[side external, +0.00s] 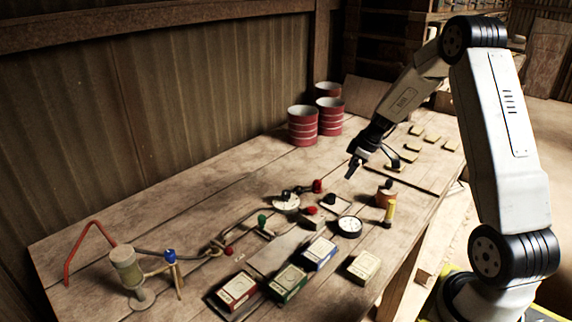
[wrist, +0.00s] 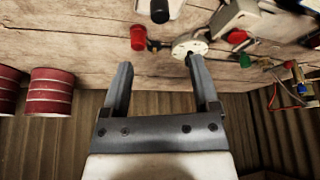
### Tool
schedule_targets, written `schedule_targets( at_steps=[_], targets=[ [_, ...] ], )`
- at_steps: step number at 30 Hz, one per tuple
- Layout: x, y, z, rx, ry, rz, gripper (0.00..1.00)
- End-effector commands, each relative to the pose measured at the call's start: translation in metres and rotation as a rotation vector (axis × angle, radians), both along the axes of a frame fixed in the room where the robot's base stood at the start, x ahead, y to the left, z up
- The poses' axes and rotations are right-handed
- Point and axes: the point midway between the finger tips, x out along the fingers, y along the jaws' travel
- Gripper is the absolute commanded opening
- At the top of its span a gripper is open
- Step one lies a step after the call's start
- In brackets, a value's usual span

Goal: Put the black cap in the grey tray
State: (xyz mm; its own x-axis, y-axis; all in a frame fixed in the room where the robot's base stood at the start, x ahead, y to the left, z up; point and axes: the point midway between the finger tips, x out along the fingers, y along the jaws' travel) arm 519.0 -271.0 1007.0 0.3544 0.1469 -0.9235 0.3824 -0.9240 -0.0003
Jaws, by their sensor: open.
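A small black cap (side external: 331,197) sits on a pale block near the middle of the table. What looks like the same black cap (wrist: 160,10) is at the top edge of the wrist view, partly cut off. A flat grey surface (side external: 277,252) lies among the small boxes; I cannot tell whether it is the grey tray. My gripper (side external: 354,170) hangs above the table, behind the black cap and apart from it. In the wrist view my gripper (wrist: 159,63) has its fingers spread with nothing between them.
Red drums (side external: 303,125) stand at the back. A red knob (wrist: 138,37) and a white round dial (wrist: 189,45) are beyond my fingers. A black-rimmed gauge (side external: 349,227), a yellow cylinder (side external: 390,211) and several small boxes crowd the front. Bare planks lie left of the drums.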

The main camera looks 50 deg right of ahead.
Motion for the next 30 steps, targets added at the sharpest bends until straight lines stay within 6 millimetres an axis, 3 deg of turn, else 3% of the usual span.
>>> schedule_targets(
  at_steps=[8, 14, 23, 30],
  targets=[
    [0.0, 0.001, 0.0, 0.0, 0.001, -0.001, 0.78],
    [0.0, 0.019, 0.003, 0.003, 0.024, -0.017, 0.78],
    [-0.013, 0.099, 0.015, -0.001, 0.116, -0.105, 0.78],
    [-0.041, 0.17, 0.023, -0.022, 0.167, -0.203, 0.78]
  ],
)
